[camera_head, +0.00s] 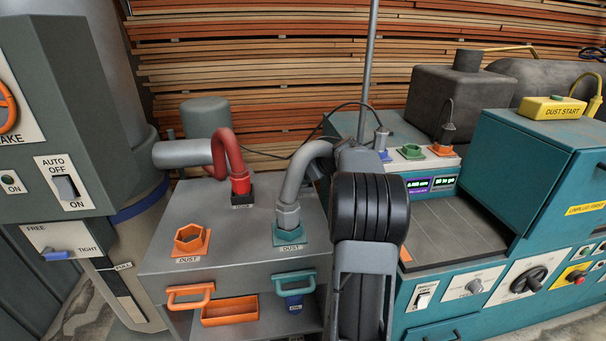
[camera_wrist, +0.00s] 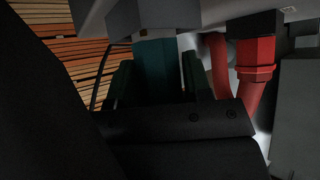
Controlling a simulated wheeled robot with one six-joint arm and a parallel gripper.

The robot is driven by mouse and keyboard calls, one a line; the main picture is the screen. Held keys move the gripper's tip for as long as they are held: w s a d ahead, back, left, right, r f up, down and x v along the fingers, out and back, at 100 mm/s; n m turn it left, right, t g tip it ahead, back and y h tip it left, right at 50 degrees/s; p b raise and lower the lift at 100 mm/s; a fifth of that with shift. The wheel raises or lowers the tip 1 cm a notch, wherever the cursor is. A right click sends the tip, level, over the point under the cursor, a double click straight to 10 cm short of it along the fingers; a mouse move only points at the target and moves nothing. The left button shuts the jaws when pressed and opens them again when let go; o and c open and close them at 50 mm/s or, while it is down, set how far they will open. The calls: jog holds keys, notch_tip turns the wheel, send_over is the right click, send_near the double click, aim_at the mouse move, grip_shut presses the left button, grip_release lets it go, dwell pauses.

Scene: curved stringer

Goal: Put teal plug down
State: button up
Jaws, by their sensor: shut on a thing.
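In the wrist view, the teal plug (camera_wrist: 155,68) sits between the dark fingers of my gripper (camera_wrist: 154,82), which is shut on it. A paler band shows above the teal part, with a dark shape beyond it. Shadow hides the plug's lower part. In the head view, my own arm covers the gripper and the plug, so I cannot tell there whether the plug touches anything. A teal socket (camera_head: 290,233) labelled DUST holds a grey hose end (camera_head: 287,213) on the grey cabinet.
A red hose (camera_head: 238,184) stands on the grey cabinet (camera_head: 238,253); it is close beside the plug in the wrist view (camera_wrist: 254,60). An orange hexagonal socket (camera_head: 191,240) is open at left. Blue, green and orange sockets line the teal machine (camera_head: 547,150).

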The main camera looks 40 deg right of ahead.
jog(key=o, duration=1.1)
jog(key=shift+c, duration=0.2)
jog(key=shift+r+p, duration=0.2)
jog(key=shift+p, duration=0.2)
jog(key=v, duration=1.2)
jog(key=shift+f, duration=0.15)
